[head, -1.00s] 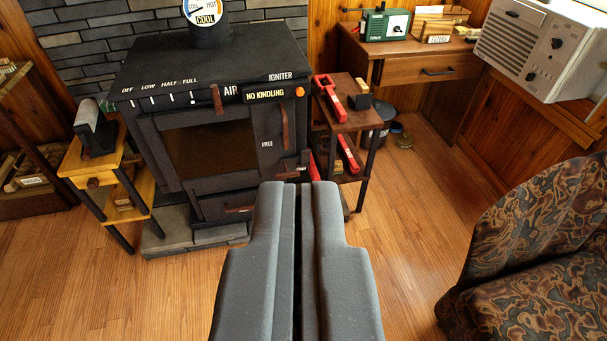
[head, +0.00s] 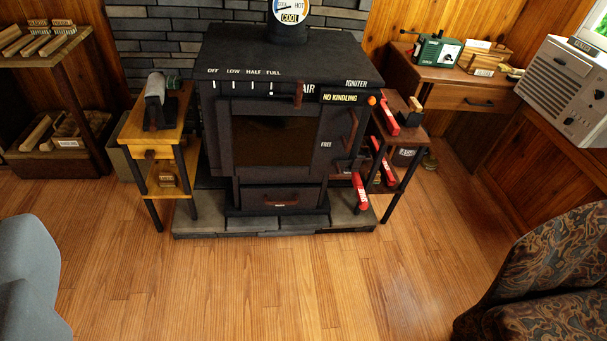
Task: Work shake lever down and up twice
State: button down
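The shake lever (head: 361,190) is a red bar with pale lettering at the lower right side of the black stove (head: 222,190). It slants downward and stands clear of anything else in front of it. Its pivot end is partly hidden in the dark area beside the stove. The stove front carries a FREE label and a dark handle near the lever. My gripper is not in view now, so its fingers and their distance from the lever cannot be seen.
A small side table (head: 411,131) with red tools stands right of the stove. A yellow stand (head: 128,126) is at its left. A patterned armchair (head: 545,275) fills the lower right and a grey rounded shape (head: 25,275) the lower left. The wooden floor (head: 250,285) between is clear.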

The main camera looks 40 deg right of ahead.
aim_at(357, 181)
jog(key=u, duration=0.65)
jog(key=k, duration=1.6)
jog(key=z, duration=1.4)
jog(key=i, duration=1.75)
